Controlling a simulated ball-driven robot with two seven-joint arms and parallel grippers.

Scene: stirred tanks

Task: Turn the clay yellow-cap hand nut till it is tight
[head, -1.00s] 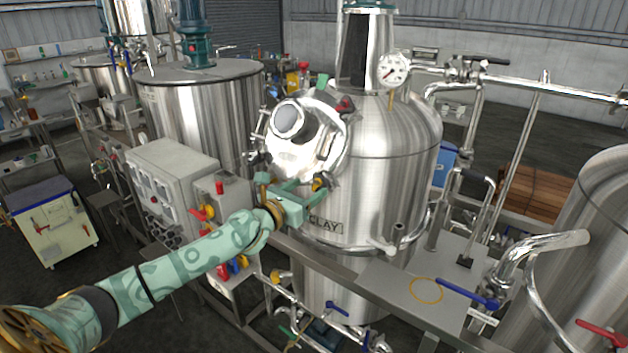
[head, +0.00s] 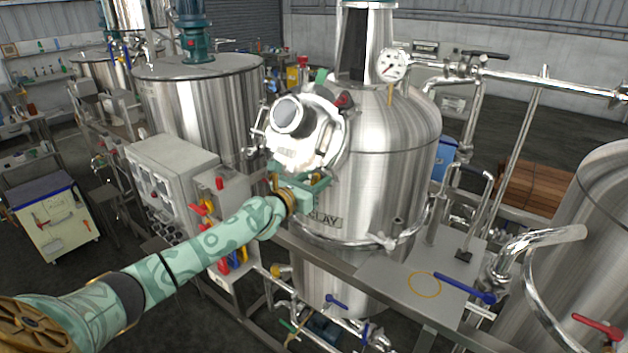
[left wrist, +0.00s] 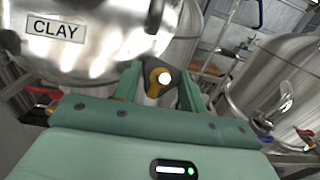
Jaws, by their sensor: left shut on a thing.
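The steel tank (head: 385,165) marked CLAY stands in the middle of the head view. Its round hatch (head: 297,147) faces front left. My left gripper (head: 308,178) is at the hatch's lower rim. In the left wrist view the yellow-cap hand nut (left wrist: 153,79) sits between the fingers of my left gripper (left wrist: 160,80), which is shut on it. A bright round end shows at the nut's middle. In the head view the fingers mostly hide the nut. How tight it is cannot be told. My right gripper is not in view.
A grey control box (head: 170,180) stands left of the hatch, close to my left arm. A steel shelf (head: 400,285) with a blue-handled valve (head: 465,290) is at lower right.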

